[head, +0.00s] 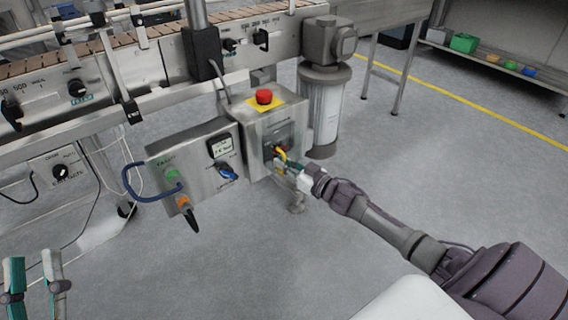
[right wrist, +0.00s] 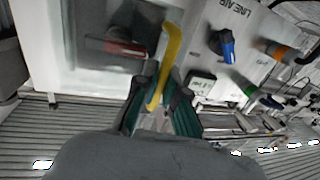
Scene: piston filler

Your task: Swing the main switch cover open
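The switch box (head: 258,136) is a grey metal box with a red push button on a yellow plate on top. In the right wrist view, a red switch handle (right wrist: 115,46) shows on its dark front panel, seemingly behind a clear cover whose edges I cannot make out. A curved yellow handle (right wrist: 172,57) stands out from the front. My right gripper (head: 285,163) is at the box front; in the right wrist view its teal fingers (right wrist: 162,78) close in on both sides of the yellow handle and appear shut on it. My left gripper (head: 34,268) is open and empty at lower left.
A control panel (head: 194,165) with a blue knob (head: 228,173), cables and a display adjoins the box on the left. A conveyor (head: 155,55) runs behind. A grey cylindrical unit (head: 325,110) stands right of the box. The floor in front is clear.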

